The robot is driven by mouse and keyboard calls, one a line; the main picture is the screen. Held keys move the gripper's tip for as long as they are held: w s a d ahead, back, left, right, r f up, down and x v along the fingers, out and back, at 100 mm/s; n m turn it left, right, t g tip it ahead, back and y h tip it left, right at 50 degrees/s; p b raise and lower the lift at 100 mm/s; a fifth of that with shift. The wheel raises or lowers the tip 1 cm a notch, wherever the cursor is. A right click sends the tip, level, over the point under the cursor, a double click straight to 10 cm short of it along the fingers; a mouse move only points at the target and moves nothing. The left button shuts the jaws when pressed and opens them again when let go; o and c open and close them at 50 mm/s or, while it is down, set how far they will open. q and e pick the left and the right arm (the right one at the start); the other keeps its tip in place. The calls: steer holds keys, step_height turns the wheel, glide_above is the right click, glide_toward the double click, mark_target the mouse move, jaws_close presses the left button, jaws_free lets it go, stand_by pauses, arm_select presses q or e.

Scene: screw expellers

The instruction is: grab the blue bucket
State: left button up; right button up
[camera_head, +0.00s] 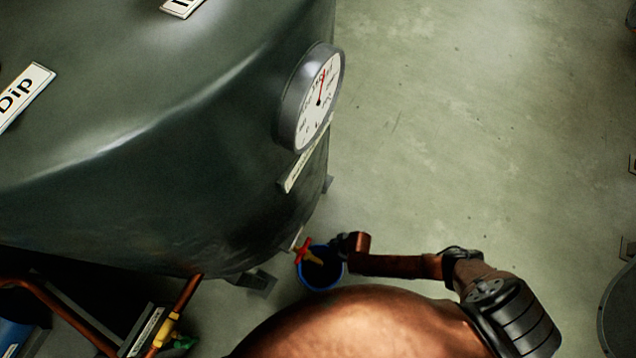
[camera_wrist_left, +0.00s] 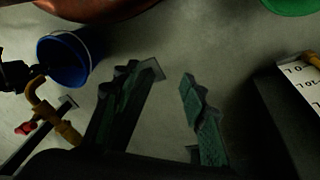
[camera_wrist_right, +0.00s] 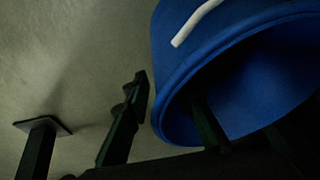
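The blue bucket (camera_head: 323,281) stands on the floor below the tank's tap, its mouth up. My right gripper (camera_head: 345,244) is at its upper right rim. In the right wrist view the bucket (camera_wrist_right: 200,60) is large, with a white handle piece. There my right gripper (camera_wrist_right: 172,98) is open, one finger outside the wall and the other reaching into the mouth; a gap shows between outer finger and rim. In the left wrist view the bucket (camera_wrist_left: 66,60) is at upper left. My left gripper (camera_wrist_left: 160,76) is open and empty, away from the bucket.
A large dark green tank (camera_head: 180,140) with a gauge (camera_head: 318,100) fills the left. A tap with a red handle (camera_head: 304,250) overhangs the bucket. Copper pipes (camera_head: 65,312) run at lower left.

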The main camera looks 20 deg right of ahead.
steer(key=shift+b+x, duration=0.3)
steer(key=shift+x, duration=0.6)
arm_select(q)
steer(key=shift+w+d+f+t, duration=0.4)
steer(key=shift+w+d+f, duration=0.2)
steer(key=shift+w+f, duration=0.2)
arm_select(e)
steer(key=shift+r, duration=0.15)
steer(key=shift+c, duration=0.3)
jaws_close()
steer(key=shift+w+a, duration=0.1)
